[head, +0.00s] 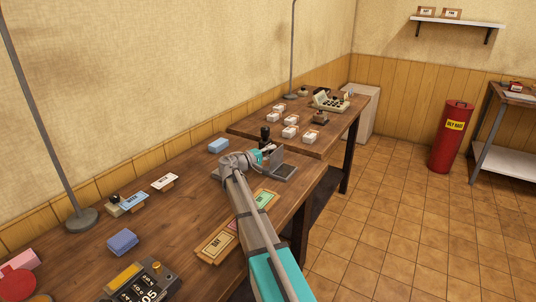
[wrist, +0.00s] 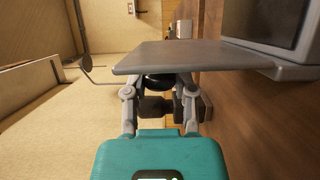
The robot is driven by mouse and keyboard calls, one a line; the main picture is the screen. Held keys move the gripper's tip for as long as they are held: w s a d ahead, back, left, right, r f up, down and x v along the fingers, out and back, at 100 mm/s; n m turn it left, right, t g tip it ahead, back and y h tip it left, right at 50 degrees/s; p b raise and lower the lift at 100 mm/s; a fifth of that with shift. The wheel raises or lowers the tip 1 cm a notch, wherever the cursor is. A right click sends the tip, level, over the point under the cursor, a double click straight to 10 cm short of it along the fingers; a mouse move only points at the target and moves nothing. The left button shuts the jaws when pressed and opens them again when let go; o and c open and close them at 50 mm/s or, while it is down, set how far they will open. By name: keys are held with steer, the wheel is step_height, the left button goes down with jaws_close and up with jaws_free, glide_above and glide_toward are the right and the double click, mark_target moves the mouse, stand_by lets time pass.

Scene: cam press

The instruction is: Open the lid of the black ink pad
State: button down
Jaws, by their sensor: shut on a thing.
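The black ink pad (head: 284,172) lies near the front right edge of the near table. Its grey lid (head: 277,155) stands raised, roughly upright, at the left of the base. In the wrist view the lid (wrist: 190,57) is a flat grey plate across the middle, and the dark pad in its grey frame (wrist: 268,22) is at upper right. My gripper (head: 265,155) is at the lid; its fingers (wrist: 168,107) are close behind the plate in the wrist view. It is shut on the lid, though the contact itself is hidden.
A black-handled stamp (head: 265,134) stands close behind my gripper. The far table (head: 250,126) bears several white-topped stamps.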

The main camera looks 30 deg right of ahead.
steer(key=shift+w+a, duration=0.1)
steer(key=shift+w, duration=0.05)
steer(key=c, duration=0.7)
jaws_free()
steer(key=shift+o, duration=1.3)
steer(key=shift+s+a, duration=0.35)
steer(key=shift+a, duration=1.6)
steer(key=shift+s+a, duration=0.35)
steer(key=shift+a, duration=1.6)
steer(key=shift+s+a, duration=0.35)
steer(key=shift+a, duration=1.6)
